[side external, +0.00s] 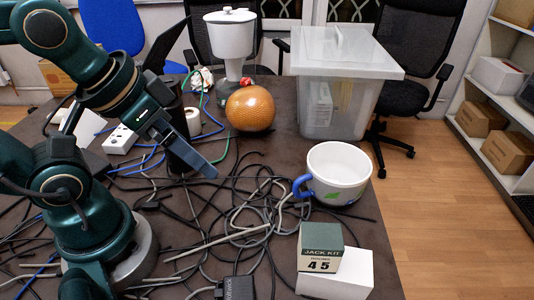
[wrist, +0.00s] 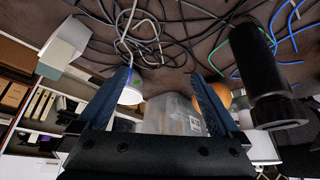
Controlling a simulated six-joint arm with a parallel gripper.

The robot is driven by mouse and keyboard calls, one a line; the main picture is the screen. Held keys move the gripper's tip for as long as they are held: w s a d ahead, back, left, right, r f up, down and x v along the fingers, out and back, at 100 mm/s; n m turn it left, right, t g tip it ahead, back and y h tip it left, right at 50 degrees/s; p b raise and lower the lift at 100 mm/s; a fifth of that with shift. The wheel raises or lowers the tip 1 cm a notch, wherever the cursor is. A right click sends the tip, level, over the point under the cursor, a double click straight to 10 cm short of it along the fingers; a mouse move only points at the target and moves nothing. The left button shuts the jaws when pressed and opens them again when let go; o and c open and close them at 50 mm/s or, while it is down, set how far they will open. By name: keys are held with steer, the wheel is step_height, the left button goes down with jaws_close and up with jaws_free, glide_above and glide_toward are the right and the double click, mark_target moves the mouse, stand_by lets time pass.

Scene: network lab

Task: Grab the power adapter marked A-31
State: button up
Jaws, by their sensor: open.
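No marking A-31 is legible in either view. A black box-shaped adapter (side external: 238,288) with pale lettering lies at the bottom edge of the side view, partly cut off. A smaller dark block (side external: 150,205) lies among the cables left of centre; I cannot tell what it is. My gripper (side external: 207,172) is above the cable tangle, left of the cup, pointing down to the right. In the wrist view my gripper (wrist: 160,75) has its two fingers wide apart with nothing between them.
Tangled cables (side external: 235,215) cover the middle of the table. A white cup (side external: 340,168), a jack kit box (side external: 320,240) on a white box (side external: 345,278), an orange ball (side external: 250,109) and a clear bin (side external: 340,90) stand around. A black cylinder (wrist: 258,65) is close beside my gripper.

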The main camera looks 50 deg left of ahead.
steer(key=n+g+h, duration=0.5)
steer(key=g+h, duration=0.1)
steer(key=g, duration=0.2)
glide_toward(234, 276)
steer(key=d+f+n+g+h, duration=0.1)
steer(key=f+n, duration=0.1)
steer(key=d+f+n+g+h, duration=0.1)
steer(key=f+g+h, duration=0.1)
steer(key=f, duration=0.1)
steer(key=d+f+n+g+h, duration=0.1)
steer(key=f+n+g, duration=0.1)
steer(key=shift+f+n+h, duration=0.2)
steer(key=shift+n+h, duration=0.1)
steer(key=shift+h, duration=0.1)
steer(key=shift+s+f+g, duration=0.25)
steer(key=shift+s+g, duration=0.05)
steer(key=shift+x, duration=2.4)
